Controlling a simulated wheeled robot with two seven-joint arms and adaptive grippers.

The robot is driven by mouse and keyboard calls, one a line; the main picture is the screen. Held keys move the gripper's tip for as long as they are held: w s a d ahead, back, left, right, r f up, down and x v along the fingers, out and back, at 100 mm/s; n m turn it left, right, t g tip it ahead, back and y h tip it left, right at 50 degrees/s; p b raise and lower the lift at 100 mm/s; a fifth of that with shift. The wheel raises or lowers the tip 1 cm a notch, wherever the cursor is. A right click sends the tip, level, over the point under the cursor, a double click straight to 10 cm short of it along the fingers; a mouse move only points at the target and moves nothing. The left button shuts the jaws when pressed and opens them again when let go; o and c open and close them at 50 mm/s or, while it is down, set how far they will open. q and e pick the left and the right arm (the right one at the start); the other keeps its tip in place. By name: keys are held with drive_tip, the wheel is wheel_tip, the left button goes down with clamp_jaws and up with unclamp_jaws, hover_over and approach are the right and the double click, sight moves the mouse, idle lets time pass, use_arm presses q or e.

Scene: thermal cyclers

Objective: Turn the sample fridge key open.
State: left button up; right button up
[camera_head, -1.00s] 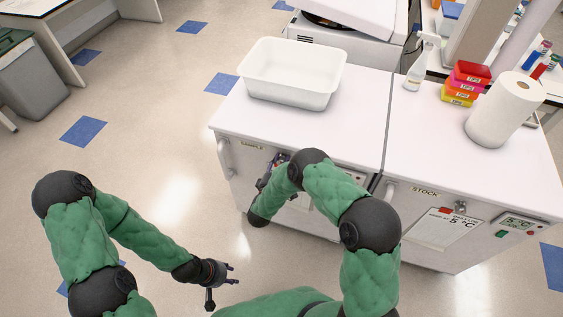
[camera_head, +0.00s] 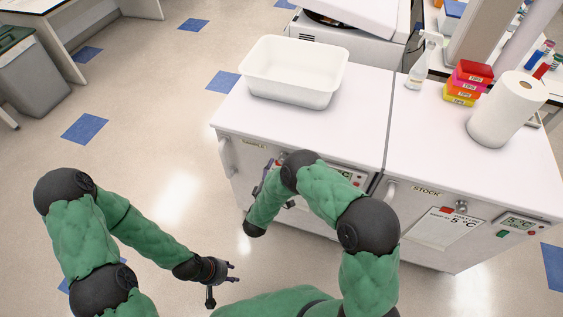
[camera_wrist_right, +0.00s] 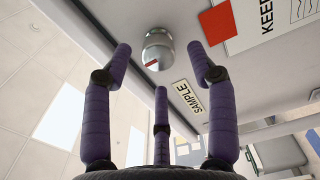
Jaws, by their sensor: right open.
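The sample fridge (camera_head: 232,150) is the left white cabinet, with a SAMPLE label (camera_head: 253,144) that also shows in the wrist view (camera_wrist_right: 188,96). Its silver round lock or key knob (camera_wrist_right: 157,48), with a small red mark, is on the front face in the right wrist view. My right gripper (camera_wrist_right: 160,75) is open, its purple fingers spread around the line to the knob and seemingly not touching it. In the head view my right arm mostly hides this gripper and the knob. My left gripper (camera_head: 230,273) is open and empty, low over the floor.
A red square (camera_wrist_right: 217,22) and a KEEP notice (camera_wrist_right: 262,20) lie right of the knob. A door handle (camera_head: 226,155) is at the fridge's left edge. A white tub (camera_head: 292,72) stands on top. The STOCK fridge (camera_head: 450,235) adjoins on the right.

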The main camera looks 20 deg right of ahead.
drive_tip(key=v, duration=0.8)
drive_tip(key=shift+w, duration=0.15)
wheel_tip(320, 180, down, 11)
drive_tip(key=s+m+g+y, duration=0.1)
drive_tip(key=m+g+y, duration=0.5)
drive_tip(key=y, duration=0.2)
drive_tip(key=s+f+m+g+y, duration=0.1)
drive_tip(key=s+m+g+y, duration=0.5)
drive_tip(key=s, duration=1.5)
drive_tip(key=a+m+g, duration=0.1)
drive_tip(key=g, duration=0.1)
drive_tip(key=shift+f+m+g, duration=0.3)
drive_tip(key=shift+m, duration=0.1)
drive_tip(key=shift+s, duration=0.1)
